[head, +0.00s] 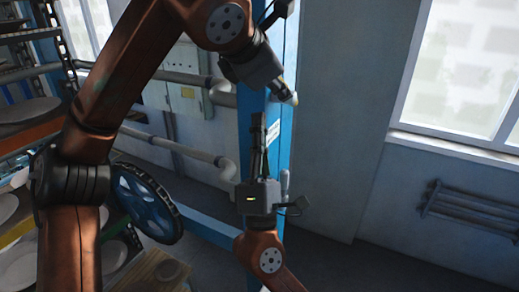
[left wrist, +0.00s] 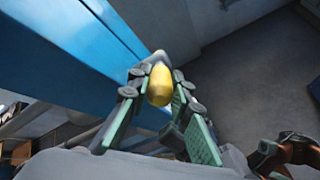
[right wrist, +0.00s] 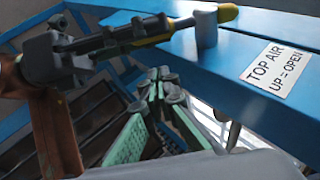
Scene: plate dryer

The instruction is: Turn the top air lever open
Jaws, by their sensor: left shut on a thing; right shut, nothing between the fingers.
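The top air lever (right wrist: 228,13) has a yellow handle and a grey round hub on the blue column (right wrist: 185,50). In the right wrist view it lies nearly level, slightly tilted. My left gripper (head: 287,92) is shut on the yellow handle. The left wrist view shows the handle's rounded yellow end (left wrist: 160,86) between the fingers. A white label (right wrist: 280,70) reading "TOP AIR UP = OPEN" is on the column near the hub. My right gripper (head: 257,122) is shut and empty. It points upward in front of the column, below the left gripper and apart from the lever.
A pale upright rod (head: 284,185) stands close to the right gripper's right side. A blue handwheel (head: 145,205) and racks with plates (head: 30,112) are at the left. Pipes (head: 180,148) run along the wall behind.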

